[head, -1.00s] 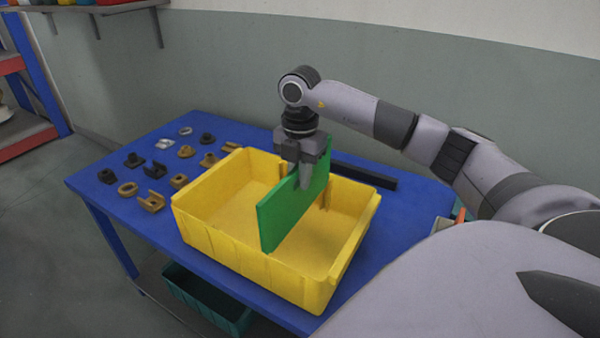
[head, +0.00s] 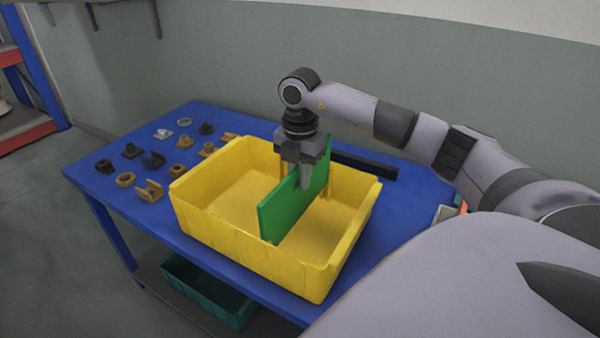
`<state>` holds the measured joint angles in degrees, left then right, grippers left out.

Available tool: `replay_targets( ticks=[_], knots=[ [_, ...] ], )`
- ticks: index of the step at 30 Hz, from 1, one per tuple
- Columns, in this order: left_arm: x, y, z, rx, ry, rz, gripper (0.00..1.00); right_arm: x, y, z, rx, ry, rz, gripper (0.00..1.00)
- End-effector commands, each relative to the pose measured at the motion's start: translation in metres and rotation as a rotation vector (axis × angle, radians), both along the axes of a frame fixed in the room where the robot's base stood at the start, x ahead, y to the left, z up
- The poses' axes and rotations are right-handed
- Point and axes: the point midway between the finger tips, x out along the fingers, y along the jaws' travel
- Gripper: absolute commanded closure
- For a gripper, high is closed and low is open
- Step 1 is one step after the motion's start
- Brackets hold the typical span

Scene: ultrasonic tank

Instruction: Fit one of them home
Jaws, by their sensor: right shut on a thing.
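A flat green panel (head: 283,212) stands upright across the yellow bin (head: 215,228). My right gripper (head: 305,182) is shut on the panel's upper edge, towards its far end. The panel's near lower edge is hidden behind the bin's near wall. Upright ribs (head: 283,165) show on the bin's far wall, near the panel's far end. The gripper and panel partly cover that wall, so I cannot tell whether the panel sits between ribs. My left gripper is not in view.
The bin stands on a blue table (head: 140,213). Several small brown, black and grey parts (head: 149,190) lie left of it. A black bar (head: 365,165) lies behind it. A teal bin (head: 205,290) is below the table.

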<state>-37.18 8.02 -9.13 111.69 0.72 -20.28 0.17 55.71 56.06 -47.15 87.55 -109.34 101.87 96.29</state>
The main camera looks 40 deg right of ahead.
Motion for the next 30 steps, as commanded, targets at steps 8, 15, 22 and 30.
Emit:
replay_targets(
  ticks=[8, 15, 22, 30],
  knots=[
    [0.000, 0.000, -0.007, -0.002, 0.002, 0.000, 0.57, 0.000, 0.000, -0.011, 0.000, 0.000, 0.000, 1.00],
    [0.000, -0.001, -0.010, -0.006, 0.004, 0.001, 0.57, 0.000, 0.000, -0.019, 0.000, -0.001, 0.000, 1.00],
    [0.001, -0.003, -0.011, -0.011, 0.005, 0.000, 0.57, 0.000, 0.000, -0.027, 0.000, -0.001, 0.000, 1.00],
    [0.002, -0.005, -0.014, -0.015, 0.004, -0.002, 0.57, 0.000, 0.000, -0.037, 0.000, 0.000, 0.000, 1.00]
  ],
)
